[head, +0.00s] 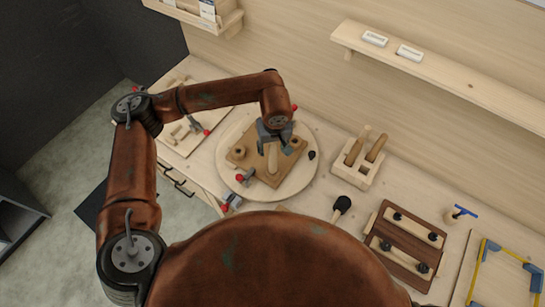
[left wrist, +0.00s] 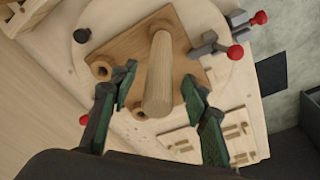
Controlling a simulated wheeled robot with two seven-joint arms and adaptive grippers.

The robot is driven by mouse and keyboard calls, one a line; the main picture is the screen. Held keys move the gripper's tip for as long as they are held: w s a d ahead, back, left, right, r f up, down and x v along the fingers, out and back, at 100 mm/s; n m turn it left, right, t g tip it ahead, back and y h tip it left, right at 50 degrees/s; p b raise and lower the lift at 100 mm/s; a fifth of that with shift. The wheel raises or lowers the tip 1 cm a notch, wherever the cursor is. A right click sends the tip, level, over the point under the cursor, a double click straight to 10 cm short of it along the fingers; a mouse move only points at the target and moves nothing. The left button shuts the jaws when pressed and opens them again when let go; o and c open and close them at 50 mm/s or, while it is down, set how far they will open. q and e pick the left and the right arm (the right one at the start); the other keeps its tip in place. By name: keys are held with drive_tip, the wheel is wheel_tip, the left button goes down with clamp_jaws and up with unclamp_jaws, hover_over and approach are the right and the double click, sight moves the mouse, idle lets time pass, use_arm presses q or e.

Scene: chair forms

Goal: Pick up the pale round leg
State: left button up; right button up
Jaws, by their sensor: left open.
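The pale round leg (head: 273,158) stands on a brown wooden board (head: 258,167) on the round pale disc. It also shows in the left wrist view (left wrist: 159,75), its near end toward the camera. My left gripper (head: 273,142) is above the board, over the leg. In the left wrist view my left gripper (left wrist: 158,88) is open, with one green-padded finger on each side of the leg and a gap showing at both sides. My right gripper is in neither view.
The round disc (head: 228,161) carries red-knobbed clamps (head: 242,178) at the board's edge. To the right are a wooden block with tools (head: 356,172), a black-headed mallet (head: 341,205) and a dark board with pale strips (head: 400,250). A shelf (head: 450,77) runs along the wall.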

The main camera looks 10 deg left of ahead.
sight(273, 159)
use_arm(q)
drive_tip(key=f, duration=0.1)
drive_tip(key=f+p, duration=0.1)
drive_tip(key=f, duration=0.1)
drive_tip(key=shift+w+a+f+p, duration=0.1)
drive_tip(key=shift+w+f+p, duration=0.15)
drive_tip(key=shift+w+p, duration=0.1)
drive_tip(key=shift+f, duration=0.45)
clamp_jaws()
